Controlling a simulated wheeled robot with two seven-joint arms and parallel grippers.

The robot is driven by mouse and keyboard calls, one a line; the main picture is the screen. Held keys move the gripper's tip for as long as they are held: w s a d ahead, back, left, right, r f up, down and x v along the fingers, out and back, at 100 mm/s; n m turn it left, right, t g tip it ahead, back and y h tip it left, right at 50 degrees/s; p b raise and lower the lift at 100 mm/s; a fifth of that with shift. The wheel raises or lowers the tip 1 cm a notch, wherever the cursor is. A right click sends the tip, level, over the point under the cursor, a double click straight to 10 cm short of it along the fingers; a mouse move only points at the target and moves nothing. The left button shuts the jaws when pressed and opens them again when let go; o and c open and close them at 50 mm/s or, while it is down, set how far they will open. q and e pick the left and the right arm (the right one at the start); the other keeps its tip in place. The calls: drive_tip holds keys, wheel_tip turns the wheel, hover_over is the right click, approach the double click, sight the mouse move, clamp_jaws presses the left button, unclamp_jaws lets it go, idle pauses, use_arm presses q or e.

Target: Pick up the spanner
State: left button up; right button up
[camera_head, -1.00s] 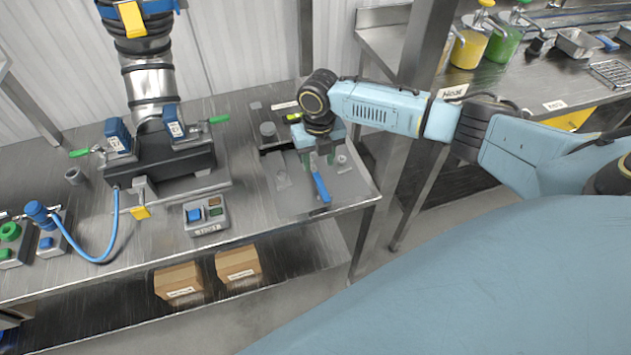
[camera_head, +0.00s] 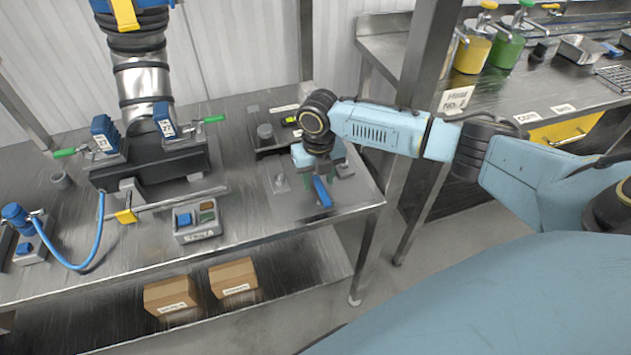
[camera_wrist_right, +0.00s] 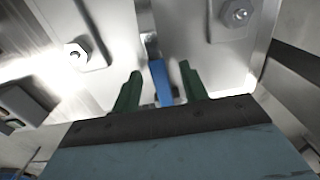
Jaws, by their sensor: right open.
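The spanner (camera_head: 322,192) has a blue handle and lies at the right end of the steel bench, near its front edge. My right gripper (camera_head: 319,178) points down over it, with the far part of the spanner hidden beneath the gripper. In the right wrist view the blue handle (camera_wrist_right: 160,84) lies between the two green fingers of my right gripper (camera_wrist_right: 158,88), which are apart with a gap on each side of the handle. My left gripper is not in view.
Metal plates with bolts (camera_wrist_right: 75,53) lie close to the fingers. A button box (camera_head: 197,222) sits to the left, beside a black machine (camera_head: 150,160). A steel post (camera_head: 418,90) stands right of the bench.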

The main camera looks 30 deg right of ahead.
sight(318, 181)
drive_tip(key=shift+c, duration=0.2)
clamp_jaws()
wheel_tip(318, 181, up, 9)
drive_tip(key=s+a+f+n+p, duration=0.1)
drive_tip(key=a, duration=0.1)
drive_tip(key=s+a+f+n+p, duration=0.1)
drive_tip(key=a+f, duration=0.1)
drive_tip(key=s+a+f+n+p, duration=0.1)
drive_tip(key=a+f, duration=0.1)
drive_tip(key=shift+s+a+f, duration=0.1)
drive_tip(key=shift+a+f, duration=0.1)
drive_tip(key=shift+f, duration=0.05)
idle(0.8)
